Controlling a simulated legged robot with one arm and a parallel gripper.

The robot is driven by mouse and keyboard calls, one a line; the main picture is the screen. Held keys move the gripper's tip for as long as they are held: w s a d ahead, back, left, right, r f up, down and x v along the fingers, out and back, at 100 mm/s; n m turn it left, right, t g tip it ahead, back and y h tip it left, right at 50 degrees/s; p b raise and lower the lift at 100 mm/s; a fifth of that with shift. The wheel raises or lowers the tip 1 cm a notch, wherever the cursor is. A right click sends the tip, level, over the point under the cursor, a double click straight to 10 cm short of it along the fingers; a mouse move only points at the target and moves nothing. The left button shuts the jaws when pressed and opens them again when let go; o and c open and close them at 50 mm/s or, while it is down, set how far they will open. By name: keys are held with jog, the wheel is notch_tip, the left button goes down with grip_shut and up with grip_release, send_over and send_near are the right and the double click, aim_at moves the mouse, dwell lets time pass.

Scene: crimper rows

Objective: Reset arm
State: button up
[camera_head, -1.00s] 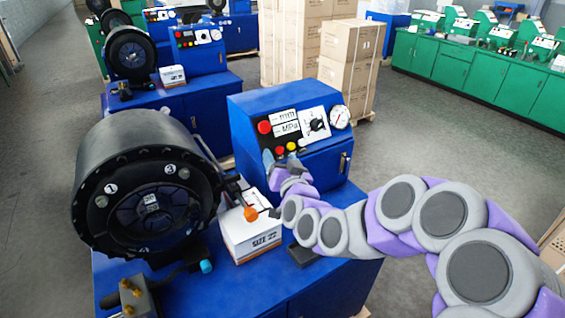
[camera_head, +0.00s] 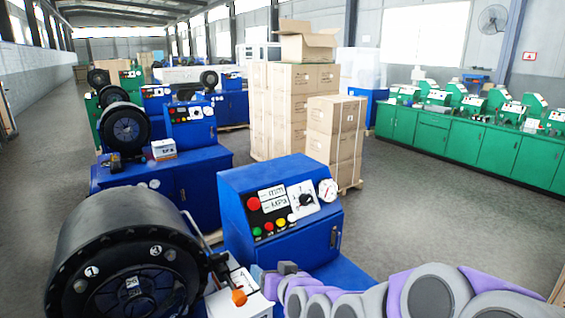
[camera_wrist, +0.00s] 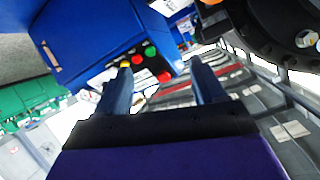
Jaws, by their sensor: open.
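My gripper (camera_wrist: 162,92) is open and empty in the wrist view, with its two bluish-grey fingers apart. In the head view my arm reaches in from the lower right, and the gripper end (camera_head: 272,278) is in front of the blue control cabinet (camera_head: 240,222). The cabinet has a red button, smaller coloured buttons, a dial and a gauge on its panel. It also shows in the wrist view (camera_wrist: 85,30), tilted, behind the fingers. Whether the gripper touches anything is hard to tell in the head view.
A black round crimper head (camera_head: 130,250) stands at the lower left, with a white box (camera_head: 235,300) beside it. Cardboard boxes (camera_head: 335,130) are stacked behind the cabinet. Green cabinets (camera_head: 480,145) line the right. Open grey floor (camera_head: 410,210) lies between.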

jog(key=s+d+f+g+h, duration=0.1)
jog(key=s+d+g, duration=0.3)
jog(key=s, duration=0.8)
jog(key=s+d+f+m+g+h, duration=0.1)
jog(key=s+d+g+h, duration=0.2)
jog(key=s, duration=1)
jog(key=s+d+f+m+g+h, duration=0.1)
jog(key=s+d+g+h, duration=0.1)
jog(key=s+d+g, duration=0.4)
jog(key=s+d, duration=0.4)
jog(key=s, duration=0.2)
jog(key=shift+s+f+g, duration=0.15)
jog(key=shift+s+g, duration=0.15)
jog(key=shift+s, duration=0.1)
